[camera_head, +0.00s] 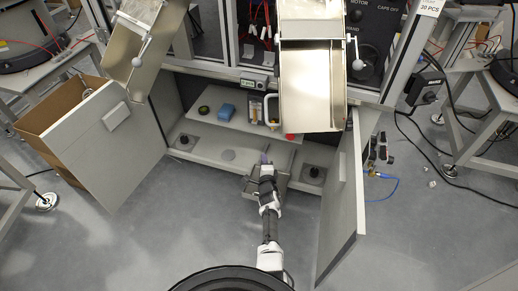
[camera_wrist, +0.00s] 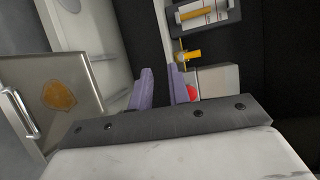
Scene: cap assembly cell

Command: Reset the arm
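My arm reaches forward from the bottom of the head view to the mouth of an open low cabinet. My gripper (camera_head: 265,158) is at the front of the cabinet, low over a grey metal piece (camera_head: 282,186). In the wrist view its two purple fingers (camera_wrist: 160,72) stand apart with a gap between them, and I see nothing held there. A red item (camera_wrist: 192,93) shows just behind the right finger; whether they touch I cannot tell.
The open cabinet doors, left (camera_head: 95,155) and right (camera_head: 341,200), flank my arm. A metal chute (camera_head: 312,95) overhangs the shelf. The floor before the cabinet is clear.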

